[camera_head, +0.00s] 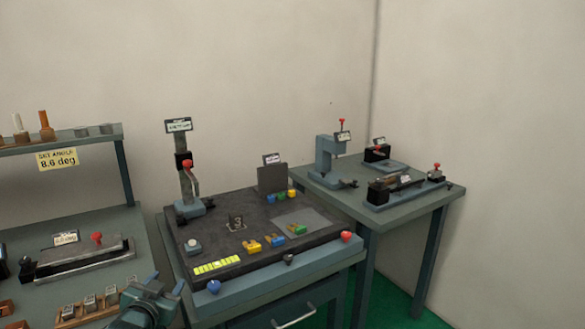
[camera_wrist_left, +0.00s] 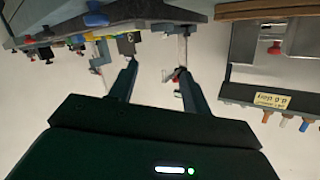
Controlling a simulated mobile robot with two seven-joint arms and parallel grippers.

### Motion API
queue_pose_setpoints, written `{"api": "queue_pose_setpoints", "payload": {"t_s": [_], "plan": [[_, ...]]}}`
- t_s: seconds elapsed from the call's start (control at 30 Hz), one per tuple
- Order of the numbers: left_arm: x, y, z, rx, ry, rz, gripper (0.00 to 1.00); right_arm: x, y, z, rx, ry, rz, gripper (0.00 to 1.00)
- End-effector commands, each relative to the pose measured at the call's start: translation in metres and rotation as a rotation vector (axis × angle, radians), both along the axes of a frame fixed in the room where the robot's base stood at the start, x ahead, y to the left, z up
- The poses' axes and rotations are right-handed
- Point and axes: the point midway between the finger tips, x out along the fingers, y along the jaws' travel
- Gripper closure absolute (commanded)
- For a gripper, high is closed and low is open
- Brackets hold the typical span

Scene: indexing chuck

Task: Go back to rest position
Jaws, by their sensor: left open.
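My left gripper (camera_head: 165,282) shows at the bottom edge of the head view, in front of the gap between the left bench and the middle table. Its two fingers stand apart with nothing between them. In the left wrist view, which looks upside down, the gripper (camera_wrist_left: 157,70) is open and empty, with the pale wall behind its fingers. My right gripper is not in view.
The middle table's dark board (camera_head: 205,243) carries a height gauge (camera_head: 187,180), small coloured blocks and knobs. The left bench (camera_head: 85,235) has a shelf (camera_head: 75,142) and a metal fixture (camera_head: 80,257). A right table (camera_head: 415,205) holds a press (camera_head: 328,160) and fixtures.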

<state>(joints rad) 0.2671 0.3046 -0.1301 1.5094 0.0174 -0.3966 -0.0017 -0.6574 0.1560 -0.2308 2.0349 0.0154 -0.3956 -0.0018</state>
Motion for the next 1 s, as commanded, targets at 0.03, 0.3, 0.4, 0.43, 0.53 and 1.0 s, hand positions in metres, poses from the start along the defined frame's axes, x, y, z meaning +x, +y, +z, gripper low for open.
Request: {"api": "queue_pose_setpoints", "payload": {"t_s": [0.03,0.3,0.4,0.43,0.53,1.0], "plan": [[-0.021,-0.014,-0.025,-0.012,0.037,-0.021,0.52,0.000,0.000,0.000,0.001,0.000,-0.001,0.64],[-0.165,-0.091,-0.126,-0.116,0.237,-0.124,0.52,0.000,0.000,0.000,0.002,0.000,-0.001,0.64],[-0.224,-0.115,-0.145,-0.169,0.310,-0.146,0.52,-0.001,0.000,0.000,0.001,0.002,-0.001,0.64],[-0.240,-0.121,-0.149,-0.184,0.329,-0.151,0.52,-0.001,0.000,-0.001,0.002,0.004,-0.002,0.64],[-0.284,-0.137,-0.156,-0.228,0.383,-0.159,0.52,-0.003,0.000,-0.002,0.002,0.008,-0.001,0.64],[-0.329,-0.152,-0.157,-0.277,0.440,-0.163,0.52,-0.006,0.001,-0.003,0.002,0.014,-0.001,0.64]]}}
